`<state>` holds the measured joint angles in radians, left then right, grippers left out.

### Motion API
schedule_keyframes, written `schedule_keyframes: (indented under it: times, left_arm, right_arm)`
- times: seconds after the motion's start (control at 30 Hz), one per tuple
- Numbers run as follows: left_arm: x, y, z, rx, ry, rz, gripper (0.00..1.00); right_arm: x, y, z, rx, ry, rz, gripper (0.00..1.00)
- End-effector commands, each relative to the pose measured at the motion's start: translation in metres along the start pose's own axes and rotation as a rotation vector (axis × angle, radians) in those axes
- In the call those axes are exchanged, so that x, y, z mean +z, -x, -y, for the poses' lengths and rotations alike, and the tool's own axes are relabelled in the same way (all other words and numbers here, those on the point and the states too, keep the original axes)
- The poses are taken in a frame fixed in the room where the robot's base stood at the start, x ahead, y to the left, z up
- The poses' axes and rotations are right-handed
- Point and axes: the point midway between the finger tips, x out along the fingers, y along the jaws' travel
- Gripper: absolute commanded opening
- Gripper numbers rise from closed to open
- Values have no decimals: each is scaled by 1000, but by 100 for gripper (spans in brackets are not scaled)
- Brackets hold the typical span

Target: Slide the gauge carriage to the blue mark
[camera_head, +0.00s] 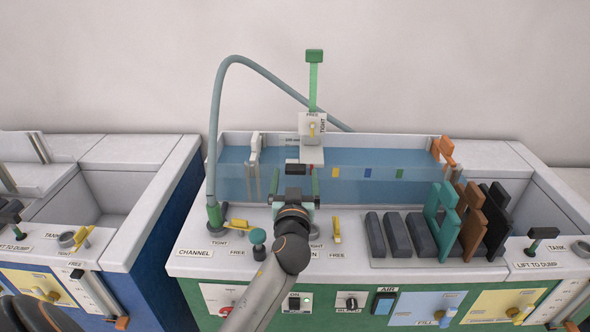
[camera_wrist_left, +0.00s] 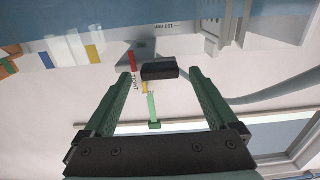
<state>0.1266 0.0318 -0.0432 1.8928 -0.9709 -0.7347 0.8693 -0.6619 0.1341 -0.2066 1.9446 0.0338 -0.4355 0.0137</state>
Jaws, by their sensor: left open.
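The gauge carriage (camera_head: 312,152) is a white block with a green-topped upright staff (camera_head: 314,85) and a yellow lever by its FREE and TIGHT lettering. It stands at the channel, left of the blue mark (camera_head: 367,172). The blue mark also shows in the left wrist view (camera_wrist_left: 46,60). A black block (camera_head: 296,169) is at the carriage's front; it also shows in the left wrist view (camera_wrist_left: 160,71). My left gripper (camera_head: 294,177) is open, with its fingers on either side of the black block, near the fingertips. I cannot tell whether they touch it. My right gripper is out of view.
A yellow mark (camera_head: 335,172) and a green mark (camera_head: 399,173) flank the blue one; a red mark (camera_wrist_left: 131,60) is by the black block. Dark blocks and coloured shapes (camera_head: 440,210) stand at right. A grey hose (camera_head: 213,130) arches at left.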

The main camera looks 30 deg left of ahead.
Motion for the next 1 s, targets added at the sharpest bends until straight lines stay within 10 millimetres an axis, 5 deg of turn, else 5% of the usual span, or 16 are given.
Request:
schedule_keyframes:
  times: [0.53,1.0]
  left_arm:
    - [0,2,0,-2,1,0,91]
    - [0,2,0,-2,1,0,38]
  right_arm:
    - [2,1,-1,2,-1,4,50]
    - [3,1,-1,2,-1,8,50]
